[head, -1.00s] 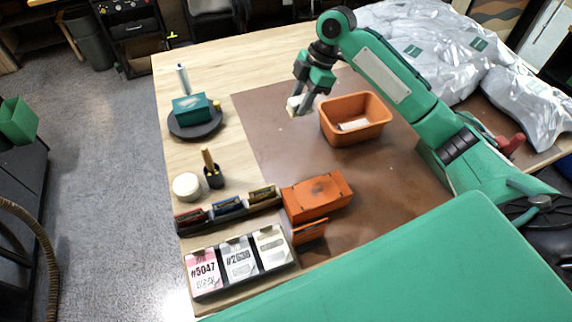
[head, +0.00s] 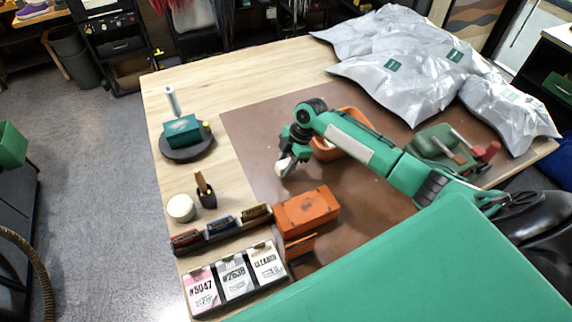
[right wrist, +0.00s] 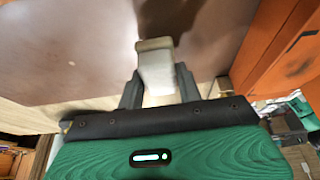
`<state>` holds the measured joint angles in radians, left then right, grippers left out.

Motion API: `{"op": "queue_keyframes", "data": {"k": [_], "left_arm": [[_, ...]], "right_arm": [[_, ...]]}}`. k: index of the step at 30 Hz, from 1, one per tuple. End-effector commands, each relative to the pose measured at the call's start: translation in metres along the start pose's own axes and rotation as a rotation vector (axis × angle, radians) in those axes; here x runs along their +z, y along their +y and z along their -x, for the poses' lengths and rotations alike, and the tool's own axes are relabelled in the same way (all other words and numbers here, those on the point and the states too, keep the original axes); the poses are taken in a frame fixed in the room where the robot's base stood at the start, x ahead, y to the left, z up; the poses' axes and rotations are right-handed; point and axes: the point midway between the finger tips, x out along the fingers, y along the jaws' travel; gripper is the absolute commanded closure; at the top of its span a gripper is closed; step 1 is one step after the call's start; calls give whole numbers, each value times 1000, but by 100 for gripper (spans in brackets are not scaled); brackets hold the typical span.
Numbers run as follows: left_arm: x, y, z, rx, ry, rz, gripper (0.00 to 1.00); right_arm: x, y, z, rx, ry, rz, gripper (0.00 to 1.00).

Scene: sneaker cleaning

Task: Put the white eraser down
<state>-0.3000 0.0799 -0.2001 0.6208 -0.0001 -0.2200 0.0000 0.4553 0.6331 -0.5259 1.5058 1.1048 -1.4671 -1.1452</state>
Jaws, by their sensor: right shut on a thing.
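The white eraser (head: 284,167) is in my right gripper (head: 287,160), above the brown mat (head: 350,190) on the near side of the orange bin. In the right wrist view the eraser (right wrist: 156,66) sticks out between the two dark fingers of the right gripper (right wrist: 158,88), which are shut on it. A shadow lies on the mat beyond it, and the eraser appears a little above the surface. My left gripper is in neither view.
An orange bin (head: 322,152) stands behind my right arm, partly hidden. An orange box (head: 306,211) lies just nearer. Left are a dark rack (head: 222,231), a brush cup (head: 206,196), a white round jar (head: 181,208) and a teal box (head: 183,130). Silvery bags (head: 400,75) lie at the back.

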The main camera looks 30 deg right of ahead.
Motion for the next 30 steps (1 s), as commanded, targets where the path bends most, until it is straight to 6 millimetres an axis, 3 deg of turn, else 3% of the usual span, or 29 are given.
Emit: {"op": "queue_keyframes", "data": {"k": [6, 17, 18, 20, 30], "left_arm": [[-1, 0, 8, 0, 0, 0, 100], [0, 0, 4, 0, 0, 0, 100], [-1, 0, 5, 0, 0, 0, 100], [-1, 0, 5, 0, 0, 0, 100], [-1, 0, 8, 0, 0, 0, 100]], "right_arm": [[8, 0, -20, 0, 1, -2, 83], [10, 0, -25, 1, 0, -1, 83], [10, 0, -23, 1, 0, -1, 57], [10, 0, -23, 1, 0, -1, 45], [8, 0, -20, 1, 0, -1, 43]]}}
